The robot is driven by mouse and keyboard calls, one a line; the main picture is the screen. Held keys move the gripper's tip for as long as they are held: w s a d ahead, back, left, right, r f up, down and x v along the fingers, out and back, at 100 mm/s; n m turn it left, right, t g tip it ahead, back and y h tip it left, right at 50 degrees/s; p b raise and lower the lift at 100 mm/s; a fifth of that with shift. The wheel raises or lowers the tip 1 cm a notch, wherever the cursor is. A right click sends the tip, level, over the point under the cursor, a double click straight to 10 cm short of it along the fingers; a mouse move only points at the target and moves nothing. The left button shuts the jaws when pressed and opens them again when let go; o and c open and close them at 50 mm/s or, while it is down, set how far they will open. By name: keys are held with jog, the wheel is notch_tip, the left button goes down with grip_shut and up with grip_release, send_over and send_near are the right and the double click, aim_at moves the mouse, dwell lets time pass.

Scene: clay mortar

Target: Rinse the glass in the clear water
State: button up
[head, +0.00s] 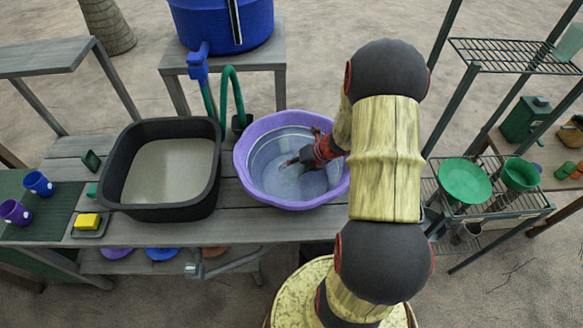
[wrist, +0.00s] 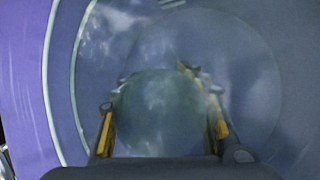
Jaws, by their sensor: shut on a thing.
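My gripper (head: 293,160) reaches down into the purple basin (head: 243,163), which holds clear bluish water (head: 268,178). In the wrist view my gripper (wrist: 160,80) has its yellow-edged fingers on both sides of a greenish see-through glass (wrist: 160,112) and is shut on it. The glass is inside the basin's round wall, over or in the water; I cannot tell how deep it sits. The basin's purple side (wrist: 25,80) shows at the left of the wrist view. In the head view my gripper and arm hide most of the glass.
A black tub (head: 210,190) with cloudy beige water stands left of the basin. Two cups, a blue one (head: 38,183) and a purple one (head: 14,212), and a yellow sponge (head: 87,221) are at the left. A blue barrel (head: 215,25) stands behind. A rack with green dishes (head: 465,180) is at the right.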

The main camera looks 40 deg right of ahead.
jog(key=shift+a, duration=0.15)
jog(key=shift+w+a, duration=0.3)
jog(key=shift+a, duration=0.15)
jog(key=shift+s+d+r+p, duration=0.1)
jog(key=shift+s+d+p, duration=0.2)
jog(key=shift+d, duration=0.3)
jog(key=shift+s+d+p, duration=0.3)
jog(key=shift+d, duration=0.3)
jog(key=shift+w+a, duration=0.3)
jog(key=shift+a, duration=0.3)
jog(key=shift+w+a, duration=0.3)
jog(key=shift+a, duration=0.3)
jog(key=shift+s+d+p, duration=0.25)
jog(key=shift+s+d, duration=0.05)
jog(key=shift+d, duration=0.3)
jog(key=shift+s+d+p, duration=0.2)
jog(key=shift+s+d, duration=0.1)
jog(key=shift+d, duration=0.3)
jog(key=shift+w+a, duration=0.3)
jog(key=shift+a, duration=0.3)
jog(key=shift+w+a, duration=0.3)
jog(key=shift+a, duration=0.3)
jog(key=shift+s+d, duration=0.3)
jog(key=shift+d, duration=0.3)
jog(key=shift+p, duration=0.35)
